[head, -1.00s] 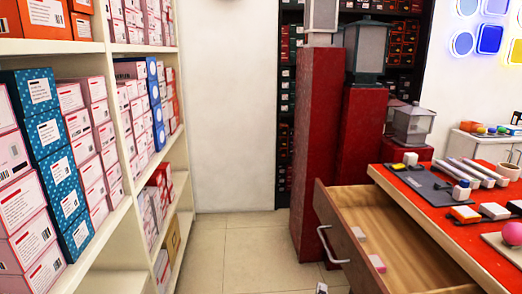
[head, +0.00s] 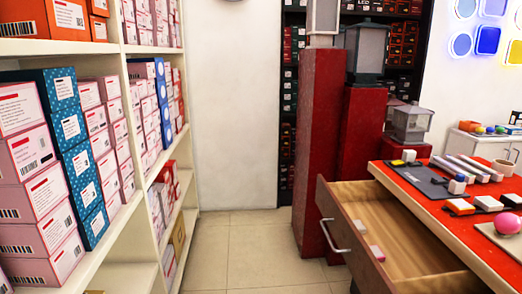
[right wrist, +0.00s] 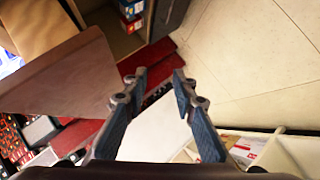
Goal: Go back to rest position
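My right gripper (right wrist: 158,80) shows in the right wrist view. Its two dark fingers stand apart with nothing between them, so it is open and empty. Floor, a red pillar and shelf goods lie beyond the fingertips. Neither gripper shows in the head view, and my left gripper is in no frame now. The wooden drawer (head: 412,240) under the red-topped table (head: 450,215) is pulled open. Two small pinkish-white blocks (head: 377,252) lie inside it.
A white shelf (head: 118,218) full of boxes runs along the left. Red pillars (head: 318,130) with lanterns (head: 367,52) stand behind the drawer. Small items and a pink ball (head: 508,224) lie on the table. Tiled floor (head: 250,250) is clear between shelf and drawer.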

